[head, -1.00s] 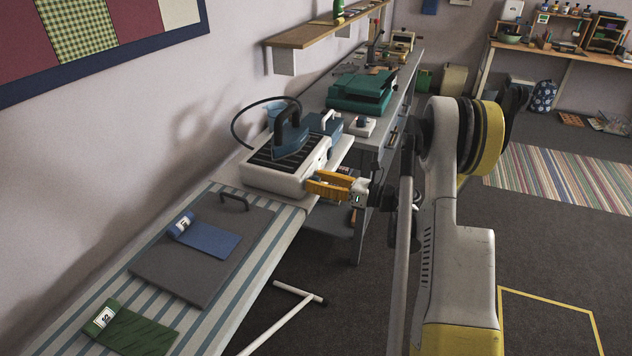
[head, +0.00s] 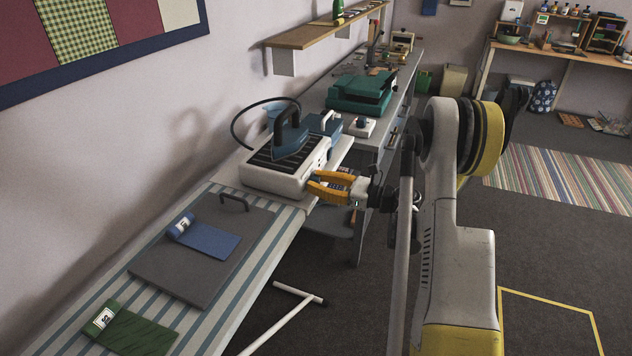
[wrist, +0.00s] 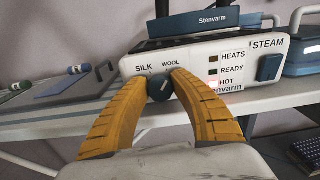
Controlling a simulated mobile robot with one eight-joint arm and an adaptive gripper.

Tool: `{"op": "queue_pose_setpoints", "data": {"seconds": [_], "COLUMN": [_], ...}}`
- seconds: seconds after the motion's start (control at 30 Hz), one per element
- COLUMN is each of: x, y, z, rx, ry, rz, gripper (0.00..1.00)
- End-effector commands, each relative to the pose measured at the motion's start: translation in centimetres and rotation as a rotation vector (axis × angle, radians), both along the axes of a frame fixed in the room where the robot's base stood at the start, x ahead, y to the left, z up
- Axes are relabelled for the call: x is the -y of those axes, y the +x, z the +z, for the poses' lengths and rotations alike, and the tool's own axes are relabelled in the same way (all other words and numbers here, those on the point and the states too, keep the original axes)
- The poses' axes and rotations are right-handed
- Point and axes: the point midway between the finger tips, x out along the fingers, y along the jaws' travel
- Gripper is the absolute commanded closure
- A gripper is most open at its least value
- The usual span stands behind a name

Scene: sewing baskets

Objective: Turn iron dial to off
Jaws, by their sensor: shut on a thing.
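The iron station (head: 262,180) is a white box with a dark ribbed top at the end of the striped ironing board. The blue iron (head: 287,137) stands on it. In the wrist view its white front panel (wrist: 200,62) reads SILK, WOOL, HEATS, READY, HOT and STEAM. The dark round dial (wrist: 159,88) sits below SILK and WOOL, with a pale slanted mark on its face. My gripper (wrist: 163,80) has its yellow fingers shut on the dial, one on each side. The head view also shows my gripper (head: 311,183) at the panel; there the dial is hidden.
A dark blue block (wrist: 269,68) sits under STEAM on the panel's right. A grey pressing mat (head: 185,275) with a blue cloth roll (head: 210,240) and a green roll (head: 135,330) lie on the board. A teal case (head: 360,92) stands behind. The floor to the right is open.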

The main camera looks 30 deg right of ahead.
Motion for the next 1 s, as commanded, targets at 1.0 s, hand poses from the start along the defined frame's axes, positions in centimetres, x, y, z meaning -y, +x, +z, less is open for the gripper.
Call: {"op": "queue_pose_setpoints", "data": {"seconds": [1.0], "x": [-0.23], "y": [-0.10], "z": [-0.06], "rx": [0.416], "ry": [-0.532], "rz": [0.000], "gripper": [1.00]}}
